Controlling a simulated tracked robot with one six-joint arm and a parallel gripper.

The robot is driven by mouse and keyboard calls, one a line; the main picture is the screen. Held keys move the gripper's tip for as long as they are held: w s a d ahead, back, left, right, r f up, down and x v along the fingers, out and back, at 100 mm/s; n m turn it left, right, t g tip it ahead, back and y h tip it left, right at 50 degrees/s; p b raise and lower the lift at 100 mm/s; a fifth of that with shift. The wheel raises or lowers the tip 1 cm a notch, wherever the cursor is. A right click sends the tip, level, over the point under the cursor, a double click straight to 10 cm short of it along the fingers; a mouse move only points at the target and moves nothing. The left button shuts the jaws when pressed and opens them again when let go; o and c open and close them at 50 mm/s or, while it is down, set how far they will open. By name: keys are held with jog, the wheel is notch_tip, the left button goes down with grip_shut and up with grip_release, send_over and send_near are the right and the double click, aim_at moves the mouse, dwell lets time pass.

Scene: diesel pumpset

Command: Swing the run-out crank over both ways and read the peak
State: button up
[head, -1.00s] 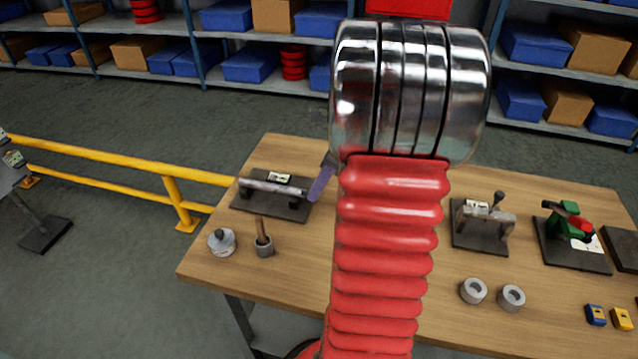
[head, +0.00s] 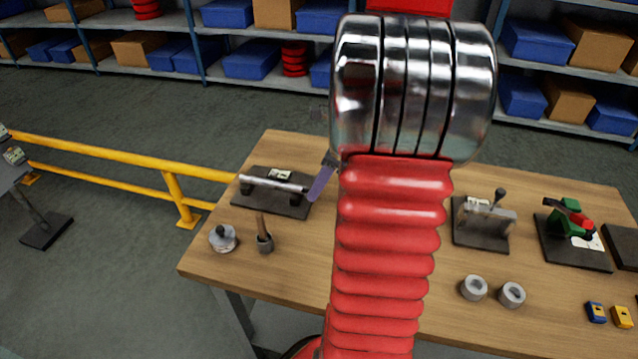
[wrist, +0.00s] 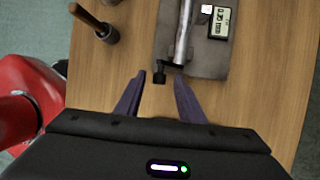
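The run-out fixture is a dark base plate (head: 297,209) on the left of the bench. It carries a long grey shaft (head: 272,184) and a small gauge (head: 279,174) with a pale display too small to read. In the wrist view the shaft (wrist: 183,35) ends towards me at a short dark crank piece (wrist: 160,77). My gripper (wrist: 159,79) is open, its purple fingers spread with the crank piece between their tips. I see no finger clearly touching it. In the head view one purple finger (head: 321,183) shows beside the shaft's right end; my arm hides the rest.
A wooden-handled tool in a grey cup (head: 265,243) and a round grey part (head: 222,238) stand in front of the fixture. Two grey rings (head: 474,288), another fixture (head: 482,224) and a green-and-red device (head: 573,218) are on the right. A yellow rail (head: 130,153) runs left.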

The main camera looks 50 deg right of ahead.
jog(key=v, duration=1.3)
jog(key=shift+r, duration=0.25)
jog(key=shift+s, duration=0.2)
jog(key=m, duration=3.6)
jog(key=shift+s, duration=0.15)
